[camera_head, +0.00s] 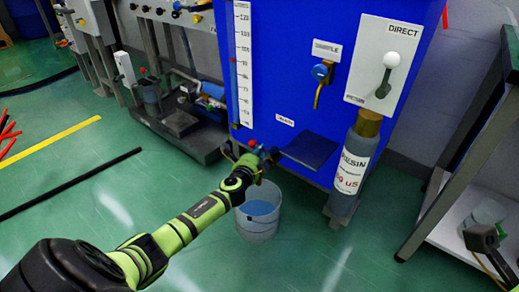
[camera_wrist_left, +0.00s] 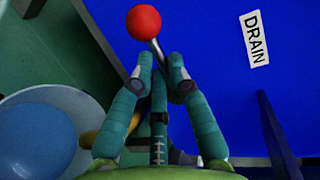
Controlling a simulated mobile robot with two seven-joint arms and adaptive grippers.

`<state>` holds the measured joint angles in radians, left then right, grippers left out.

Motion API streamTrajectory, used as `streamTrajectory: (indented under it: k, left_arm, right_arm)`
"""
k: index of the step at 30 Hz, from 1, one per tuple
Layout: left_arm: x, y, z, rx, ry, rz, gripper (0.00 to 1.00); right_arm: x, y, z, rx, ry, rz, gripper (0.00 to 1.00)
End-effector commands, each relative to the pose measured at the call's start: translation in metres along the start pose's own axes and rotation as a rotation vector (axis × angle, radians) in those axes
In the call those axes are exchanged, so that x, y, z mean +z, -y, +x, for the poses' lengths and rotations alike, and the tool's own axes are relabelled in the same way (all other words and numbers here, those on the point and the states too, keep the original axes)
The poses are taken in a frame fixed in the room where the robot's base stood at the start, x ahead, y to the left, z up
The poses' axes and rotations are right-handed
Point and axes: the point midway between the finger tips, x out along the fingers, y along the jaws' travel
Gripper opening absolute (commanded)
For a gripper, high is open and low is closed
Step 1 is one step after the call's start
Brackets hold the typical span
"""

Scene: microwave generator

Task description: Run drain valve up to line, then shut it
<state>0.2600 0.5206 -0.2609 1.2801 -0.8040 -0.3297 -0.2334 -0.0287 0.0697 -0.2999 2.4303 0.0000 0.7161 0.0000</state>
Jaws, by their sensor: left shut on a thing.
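The drain valve's lever with its red ball knob (camera_wrist_left: 143,22) sticks up between the fingers of my left gripper (camera_wrist_left: 157,80) in the left wrist view. The fingers are shut on the lever's metal stem below the knob. In the head view my left gripper (camera_head: 253,160) is at the lower front of the blue tank (camera_head: 288,65), mostly covering the valve. A white DRAIN label (camera_wrist_left: 254,40) is to the right of the lever. A tall white scale (camera_head: 243,65) runs up the tank's left side, with a small red mark beside it; the liquid level is too small to read. My right gripper is out of view.
A bucket (camera_head: 257,228) with blue liquid stands on the floor below the valve. A dark plate (camera_head: 311,150) juts from the tank to the right of the gripper. A labelled resin cylinder (camera_head: 352,165) and a white lever panel (camera_head: 384,60) are further right.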

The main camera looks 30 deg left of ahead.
Motion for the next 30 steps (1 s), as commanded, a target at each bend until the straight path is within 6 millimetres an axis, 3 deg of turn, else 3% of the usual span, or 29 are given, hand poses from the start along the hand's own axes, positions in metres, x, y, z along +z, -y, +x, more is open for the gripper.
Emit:
streamTrajectory:
  k: [16, 17, 18, 30]
  left_arm:
    - [-0.0013, -0.0008, 0.0003, 0.01, -0.01, -0.035, 0.0]
    - [-0.0013, -0.0008, 0.0003, 0.01, -0.01, -0.035, 0.26]
    - [-0.0013, -0.0008, 0.0003, 0.01, -0.01, -0.034, 0.42]
    - [-0.0005, -0.0009, -0.0019, 0.01, -0.008, -0.031, 0.42]
  right_arm:
    - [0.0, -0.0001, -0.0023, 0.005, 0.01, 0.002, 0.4]
    - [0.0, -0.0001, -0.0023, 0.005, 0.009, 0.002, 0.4]
    - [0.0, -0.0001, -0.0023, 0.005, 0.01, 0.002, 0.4]
    - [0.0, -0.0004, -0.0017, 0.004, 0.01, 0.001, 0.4]
